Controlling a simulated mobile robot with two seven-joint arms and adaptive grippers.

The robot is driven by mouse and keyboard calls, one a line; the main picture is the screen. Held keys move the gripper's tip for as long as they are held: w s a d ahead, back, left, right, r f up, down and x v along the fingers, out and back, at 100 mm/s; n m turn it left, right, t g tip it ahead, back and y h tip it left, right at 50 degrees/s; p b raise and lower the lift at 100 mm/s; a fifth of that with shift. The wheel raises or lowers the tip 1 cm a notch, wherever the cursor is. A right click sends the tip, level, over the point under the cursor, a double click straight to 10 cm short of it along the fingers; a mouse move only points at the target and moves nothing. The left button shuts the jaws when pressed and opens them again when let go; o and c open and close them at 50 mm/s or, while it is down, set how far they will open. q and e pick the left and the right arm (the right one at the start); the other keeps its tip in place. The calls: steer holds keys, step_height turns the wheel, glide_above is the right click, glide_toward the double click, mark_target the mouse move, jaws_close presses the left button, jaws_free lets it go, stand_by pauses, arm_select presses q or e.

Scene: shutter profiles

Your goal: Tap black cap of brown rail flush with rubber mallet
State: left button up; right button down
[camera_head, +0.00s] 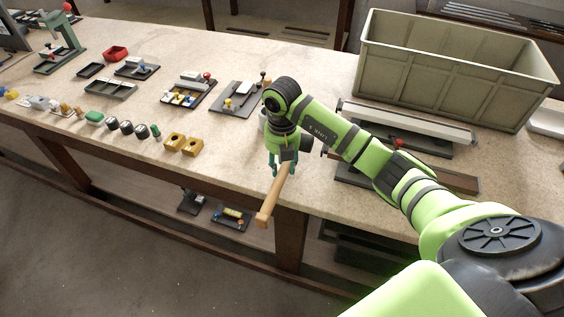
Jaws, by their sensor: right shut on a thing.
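My right gripper (275,166) is shut on a wooden handle (271,201), which I take to be the mallet's. The handle slants down toward the front and its near end hangs past the table's front edge. I cannot make out the rubber head. A brown rail (455,181) lies on a dark fixture at the right, its middle hidden behind my right forearm. A small dark part (325,151) shows near the fixture's left end; I cannot tell whether it is the black cap. My gripper is left of the fixture, apart from it. My left gripper is out of view.
A large grey-green crate (455,77) stands at the back right. A white profile (440,124) on a dark fixture lies in front of it.

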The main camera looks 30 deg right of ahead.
steer(key=shift+r, duration=0.1)
steer(key=s+d+p, duration=0.2)
steer(key=s+d, duration=0.1)
steer(key=shift+s, duration=0.15)
steer(key=shift+s+d, duration=0.1)
steer(key=shift+w+a+b, duration=0.35)
steer(key=shift+b, duration=0.05)
steer(key=shift+w+a+b, duration=0.35)
steer(key=shift+w+a, duration=0.15)
steer(key=shift+w, duration=0.2)
steer(key=shift+w+a, duration=0.15)
steer(key=shift+a, duration=0.05)
